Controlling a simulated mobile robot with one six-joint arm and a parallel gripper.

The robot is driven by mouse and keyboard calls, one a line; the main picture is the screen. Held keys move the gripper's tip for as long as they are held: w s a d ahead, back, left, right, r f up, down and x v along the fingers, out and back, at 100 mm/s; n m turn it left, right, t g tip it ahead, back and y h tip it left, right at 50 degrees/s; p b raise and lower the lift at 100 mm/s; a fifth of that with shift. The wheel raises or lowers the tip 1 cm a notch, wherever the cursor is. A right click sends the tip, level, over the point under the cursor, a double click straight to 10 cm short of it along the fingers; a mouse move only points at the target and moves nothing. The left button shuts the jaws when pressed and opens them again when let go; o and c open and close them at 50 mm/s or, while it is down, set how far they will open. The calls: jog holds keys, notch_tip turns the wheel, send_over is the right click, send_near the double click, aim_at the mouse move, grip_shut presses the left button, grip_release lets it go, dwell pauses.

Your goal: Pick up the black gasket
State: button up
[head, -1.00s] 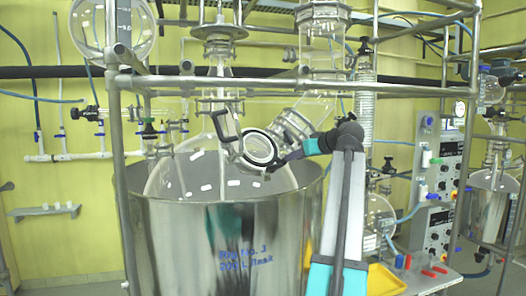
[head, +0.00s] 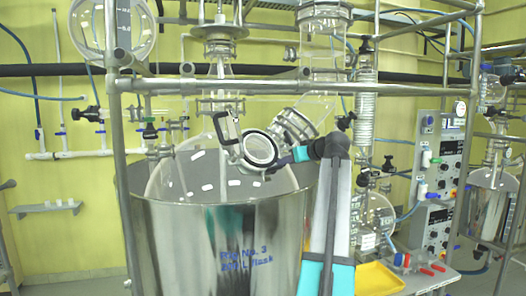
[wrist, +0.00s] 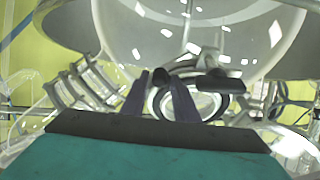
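The black gasket (head: 259,150) shows as a dark ring at the mouth of a tilted glass port above the steel vat. In the wrist view the dark ring (wrist: 200,104) lies just beyond my fingertips, partly hidden by the right finger. My gripper (head: 284,161) is at the ring's lower right side in the head view. In the wrist view my gripper (wrist: 160,84) shows two fingers with a gap between them, and a dark part of the ring or its fitting shows at that gap. I cannot tell whether the fingers touch it.
An open metal clamp (head: 228,127) stands at the port's upper left. The large steel vat (head: 215,250) with a round glass flask (head: 185,180) is below. A steel rail (head: 290,84) crosses above. A yellow tray (head: 380,279) is at lower right.

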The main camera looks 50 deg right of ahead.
dwell(0.4)
grip_shut()
jog(key=shift+r, duration=0.15)
jog(key=f+b+v, duration=0.1)
jog(key=b+v, duration=0.2)
jog(key=v, duration=0.6)
jog(key=s+f+b+v, duration=0.1)
jog(key=b+v, duration=0.3)
jog(key=v, duration=0.5)
jog(key=shift+a+f, duration=0.3)
jog(key=shift+f, duration=0.55)
jog(key=shift+s+a+r+p, duration=0.2)
jog(key=shift+s+r+p, duration=0.05)
jog(key=shift+s+r, duration=0.35)
jog(key=shift+s+a+r+p, duration=0.2)
jog(key=shift+s+r+p, duration=0.05)
jog(key=shift+s+r, duration=0.4)
dwell(0.8)
